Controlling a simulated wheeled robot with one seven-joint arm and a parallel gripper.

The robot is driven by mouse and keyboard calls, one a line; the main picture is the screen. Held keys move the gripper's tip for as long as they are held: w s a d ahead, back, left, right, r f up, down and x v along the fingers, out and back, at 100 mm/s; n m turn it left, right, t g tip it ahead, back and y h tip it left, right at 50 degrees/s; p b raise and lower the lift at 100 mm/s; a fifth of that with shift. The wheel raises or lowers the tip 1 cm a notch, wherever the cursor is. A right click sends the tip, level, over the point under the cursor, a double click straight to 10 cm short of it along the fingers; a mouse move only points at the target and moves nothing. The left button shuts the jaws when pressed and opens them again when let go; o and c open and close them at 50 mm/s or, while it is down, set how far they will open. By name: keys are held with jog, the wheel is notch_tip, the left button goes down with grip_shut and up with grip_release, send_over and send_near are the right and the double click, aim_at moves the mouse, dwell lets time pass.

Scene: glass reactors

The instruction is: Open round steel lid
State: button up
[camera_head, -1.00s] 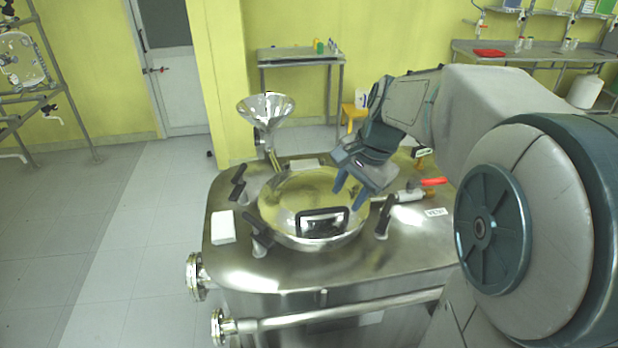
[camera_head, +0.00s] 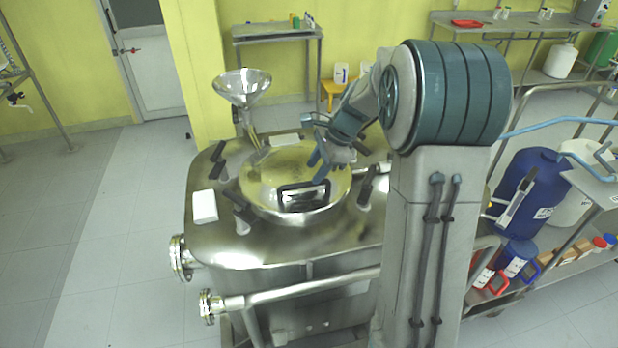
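The round steel lid (camera_head: 262,180) lies closed on top of the steel reactor (camera_head: 255,250). A black-framed handle (camera_head: 303,195) stands on the lid's front side. Several black clamp knobs surround the lid, such as one at front left (camera_head: 241,214) and one at right (camera_head: 366,190). My gripper (camera_head: 317,170) is over the lid's right rear part, behind the handle. Its blue fingers are spread apart with nothing between them. I cannot tell whether a fingertip touches the lid.
A steel funnel (camera_head: 243,90) rises behind the lid. A white block (camera_head: 204,206) sits on the reactor's left. Pipes stick out at front left. A blue drum (camera_head: 530,190) and a shelf with bottles stand at right. The floor at left is clear.

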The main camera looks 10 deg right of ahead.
aim_at(306, 183)
jog(key=shift+x, duration=2.35)
